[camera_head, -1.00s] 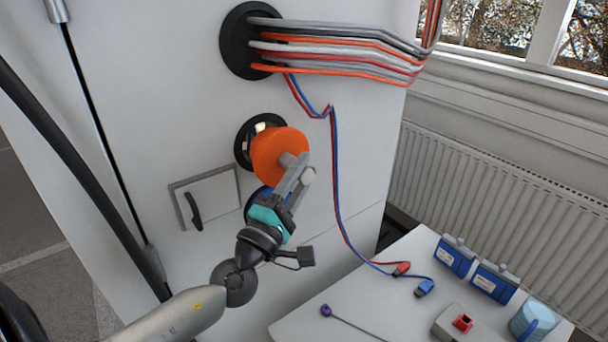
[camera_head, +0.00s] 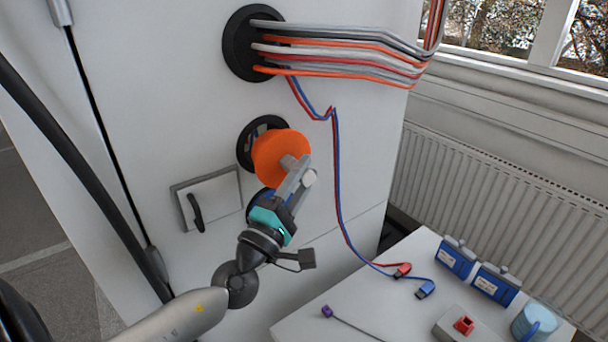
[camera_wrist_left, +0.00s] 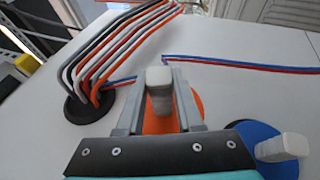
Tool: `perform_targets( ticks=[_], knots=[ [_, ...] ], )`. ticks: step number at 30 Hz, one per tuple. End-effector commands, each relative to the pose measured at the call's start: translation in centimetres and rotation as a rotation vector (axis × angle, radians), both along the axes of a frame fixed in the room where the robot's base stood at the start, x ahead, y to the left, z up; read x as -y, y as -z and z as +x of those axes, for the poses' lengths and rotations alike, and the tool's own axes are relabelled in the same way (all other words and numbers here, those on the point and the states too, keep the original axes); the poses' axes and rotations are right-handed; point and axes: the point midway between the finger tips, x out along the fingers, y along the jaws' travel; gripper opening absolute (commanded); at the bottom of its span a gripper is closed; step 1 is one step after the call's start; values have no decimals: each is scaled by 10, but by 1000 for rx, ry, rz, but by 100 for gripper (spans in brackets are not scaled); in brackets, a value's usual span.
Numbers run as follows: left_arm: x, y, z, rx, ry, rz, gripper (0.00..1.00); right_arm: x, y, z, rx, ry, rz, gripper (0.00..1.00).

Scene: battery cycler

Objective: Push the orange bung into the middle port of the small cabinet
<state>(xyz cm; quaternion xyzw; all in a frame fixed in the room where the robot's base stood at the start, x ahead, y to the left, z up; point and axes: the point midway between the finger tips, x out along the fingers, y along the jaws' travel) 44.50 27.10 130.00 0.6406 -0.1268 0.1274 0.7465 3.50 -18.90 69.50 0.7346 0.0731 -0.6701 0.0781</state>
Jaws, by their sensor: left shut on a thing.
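The orange bung (camera_head: 276,157) is a round disc with a pale grip, held in front of the cabinet's (camera_head: 345,30) middle port (camera_head: 244,148). The port's black ring shows at the bung's left and upper edge; the bung covers the rest. I cannot tell whether it touches the port. My left gripper (camera_head: 298,168) is shut on the bung's grip. In the left wrist view, the fingers (camera_wrist_left: 160,95) clasp the pale grip, with the orange bung (camera_wrist_left: 196,103) behind them. My right gripper is not in view.
A blue bung (camera_wrist_left: 262,140) sits just below, mostly behind my gripper in the head view. Thick cables leave the upper port (camera_head: 238,45). Thin red and blue leads (camera_head: 335,170) hang close right of the bung. A table (camera_head: 350,300) with small parts stands lower right.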

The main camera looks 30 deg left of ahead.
Motion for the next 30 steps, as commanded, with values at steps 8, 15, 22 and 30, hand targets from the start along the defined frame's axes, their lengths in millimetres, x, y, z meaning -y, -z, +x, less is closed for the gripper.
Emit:
perform_targets(
  ticks=[8,15,22,30],
  knots=[
    [-5,-2,2,6,-2,4,0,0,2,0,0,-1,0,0],
    [-10,-2,4,5,-2,5,0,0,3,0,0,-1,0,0],
    [-13,-2,6,5,-1,4,0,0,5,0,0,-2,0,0],
    [-17,-2,7,5,-1,4,0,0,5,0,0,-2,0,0]
  ],
)
